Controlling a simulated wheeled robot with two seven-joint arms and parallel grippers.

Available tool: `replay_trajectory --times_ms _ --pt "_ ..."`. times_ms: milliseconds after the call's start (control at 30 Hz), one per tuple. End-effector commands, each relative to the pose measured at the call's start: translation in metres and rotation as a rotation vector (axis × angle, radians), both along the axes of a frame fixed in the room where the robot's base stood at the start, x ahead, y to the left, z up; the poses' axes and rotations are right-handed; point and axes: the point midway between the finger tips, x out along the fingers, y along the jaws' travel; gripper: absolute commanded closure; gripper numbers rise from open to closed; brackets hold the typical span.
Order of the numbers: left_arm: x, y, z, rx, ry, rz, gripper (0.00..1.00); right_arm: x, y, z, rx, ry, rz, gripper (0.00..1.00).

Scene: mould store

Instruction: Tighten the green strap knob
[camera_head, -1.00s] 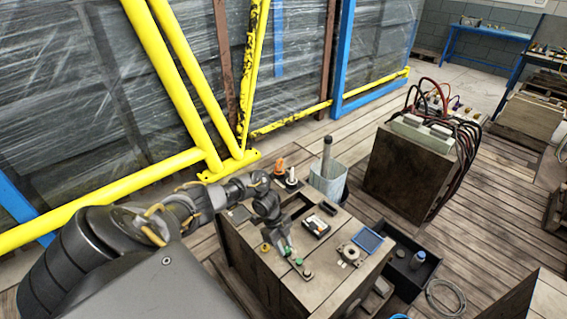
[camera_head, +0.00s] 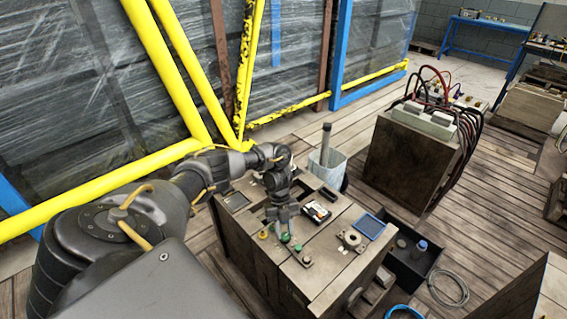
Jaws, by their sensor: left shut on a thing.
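My left gripper (camera_head: 285,229) comes down from above onto the top of the wooden crate (camera_head: 332,275). It is shut on the green strap knob (camera_head: 285,238), which shows just below the fingertips and is partly hidden by them. A second small green piece (camera_head: 298,248) sits close by to the lower right. My right gripper is not in view.
A yellow knob (camera_head: 263,235) is left of the gripper. A black-and-white device (camera_head: 317,212), a round metal flange (camera_head: 351,239) and a blue-framed pad (camera_head: 370,226) are to the right on the crate top. A dark bin (camera_head: 408,262) stands beside the crate.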

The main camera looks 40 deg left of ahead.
Motion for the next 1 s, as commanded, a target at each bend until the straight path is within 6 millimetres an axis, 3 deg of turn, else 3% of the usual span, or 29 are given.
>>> replay_trajectory --times_ms 467,500,667,1000 --pt "-0.0012 -0.0018 -0.0012 -0.003 0.003 -0.018 0.95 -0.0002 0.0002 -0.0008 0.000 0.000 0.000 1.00" --pt "-0.0012 -0.0018 -0.0012 -0.003 0.003 -0.018 0.71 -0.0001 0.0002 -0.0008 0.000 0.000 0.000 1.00" --pt "-0.0009 -0.0013 -0.0010 -0.002 0.002 -0.017 0.50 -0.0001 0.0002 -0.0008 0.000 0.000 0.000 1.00" --pt "0.0009 0.0010 0.0040 -0.001 -0.001 -0.014 0.50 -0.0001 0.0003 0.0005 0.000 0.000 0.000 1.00"
